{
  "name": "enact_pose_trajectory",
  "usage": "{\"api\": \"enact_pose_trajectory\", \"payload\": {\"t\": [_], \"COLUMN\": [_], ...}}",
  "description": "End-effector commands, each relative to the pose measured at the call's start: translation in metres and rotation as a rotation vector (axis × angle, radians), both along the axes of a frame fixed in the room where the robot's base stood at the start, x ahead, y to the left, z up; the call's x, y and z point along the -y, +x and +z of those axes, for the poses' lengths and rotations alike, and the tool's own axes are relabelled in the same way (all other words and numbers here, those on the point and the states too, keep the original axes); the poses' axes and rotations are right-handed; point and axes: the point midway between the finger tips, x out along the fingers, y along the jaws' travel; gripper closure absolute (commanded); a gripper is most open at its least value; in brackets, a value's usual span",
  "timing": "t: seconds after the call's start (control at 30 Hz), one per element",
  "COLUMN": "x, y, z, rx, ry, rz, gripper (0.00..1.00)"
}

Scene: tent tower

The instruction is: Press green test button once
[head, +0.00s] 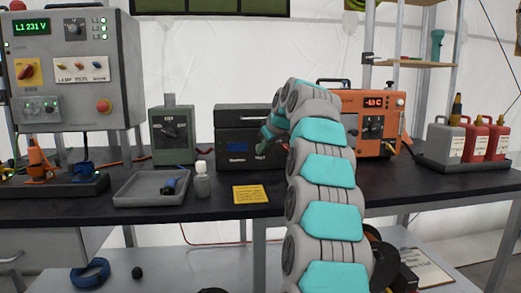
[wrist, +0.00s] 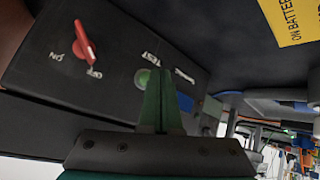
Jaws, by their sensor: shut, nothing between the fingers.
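The green test button (wrist: 143,77) sits on a dark panel (wrist: 110,45) in the wrist view, beside the lettering TEST. My gripper (wrist: 157,76) is shut and empty, its green fingers together. The fingertips overlap the button's right edge in the wrist view; I cannot tell whether they touch it. A red rotary switch (wrist: 85,42) marked ON and OFF is on the same panel. In the head view my gripper (head: 268,136) is at the right front of a dark box (head: 235,118) on the bench.
A yellow card (head: 250,194) lies in front of the box. A green-grey unit (head: 172,153), a grey tray (head: 125,199) and a small bottle (head: 202,183) stand to the left. An orange unit (head: 391,105) and several canisters (head: 445,143) stand to the right on the black bench (head: 220,211).

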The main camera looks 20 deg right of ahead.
Motion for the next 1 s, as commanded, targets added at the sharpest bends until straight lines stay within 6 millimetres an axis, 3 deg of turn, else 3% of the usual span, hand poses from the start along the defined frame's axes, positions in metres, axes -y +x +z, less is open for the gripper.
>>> {"api": "enact_pose_trajectory", "payload": {"t": [1.0], "x": [0.0027], "y": [0.0102], "z": [0.0012], "rx": [0.000], "ry": [0.000], "rz": [0.000], "gripper": [1.00]}}
